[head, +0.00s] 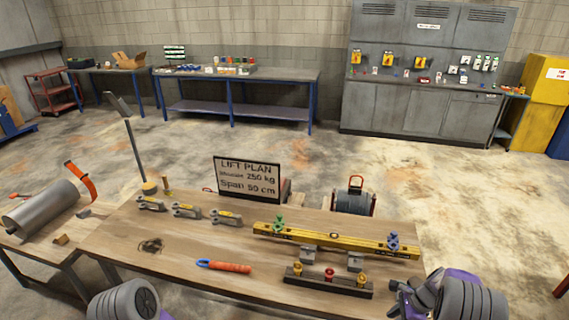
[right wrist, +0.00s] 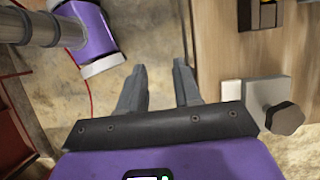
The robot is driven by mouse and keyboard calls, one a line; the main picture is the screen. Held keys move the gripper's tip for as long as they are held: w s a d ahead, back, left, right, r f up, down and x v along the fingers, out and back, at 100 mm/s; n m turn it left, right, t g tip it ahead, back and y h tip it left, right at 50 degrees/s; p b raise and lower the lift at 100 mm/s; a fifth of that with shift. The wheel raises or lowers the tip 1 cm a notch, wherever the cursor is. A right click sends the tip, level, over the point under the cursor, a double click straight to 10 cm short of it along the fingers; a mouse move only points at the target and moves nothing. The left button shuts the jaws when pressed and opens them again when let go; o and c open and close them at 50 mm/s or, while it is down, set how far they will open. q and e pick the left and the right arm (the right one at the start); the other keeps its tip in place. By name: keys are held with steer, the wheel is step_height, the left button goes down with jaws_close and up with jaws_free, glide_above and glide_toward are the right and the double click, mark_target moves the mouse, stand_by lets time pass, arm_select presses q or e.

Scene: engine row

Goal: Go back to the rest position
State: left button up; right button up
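My right gripper (right wrist: 160,70) is open in the right wrist view, with its two grey fingers apart and nothing between them. The floor shows beyond the fingertips, and the table edge is just to their right. In the head view, my right arm is at the bottom right, by the right front corner of the wooden table (head: 190,255). My left arm shows only as a grey and purple link at the bottom left, and its gripper is out of sight.
A side table with a metal cylinder (head: 45,210) stands left. Open floor lies behind.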

steer(key=a+f+m+t+y+b, duration=0.1)
steer(key=a+f+m+t+b, duration=0.2)
steer(key=a+f+m, duration=0.7)
steer(key=a+f+m+t+y+b, duration=0.25)
steer(key=a+m, duration=0.35)
steer(key=m, duration=1)
arm_select(q)
step_height(320, 180, down, 12)
steer(key=b, duration=0.7)
steer(key=shift+f, duration=0.2)
arm_select(e)
steer(key=s+a+f+m+g+h, duration=0.1)
steer(key=s+a+f+m+g, duration=0.1)
steer(key=s+f+m, duration=0.2)
steer(key=s+a+f+m+g+h, duration=0.1)
steer(key=s+a+f+m+g, duration=0.1)
steer(key=s+m, duration=0.8)
steer(key=s+a+f+m+g+h, duration=0.1)
steer(key=s+f+m, duration=0.5)
steer(key=m, duration=0.8)
steer(key=s+a+g, duration=0.1)
steer(key=a, duration=0.1)
steer(key=shift+s+a+h, duration=0.3)
steer(key=shift+a+h, duration=0.05)
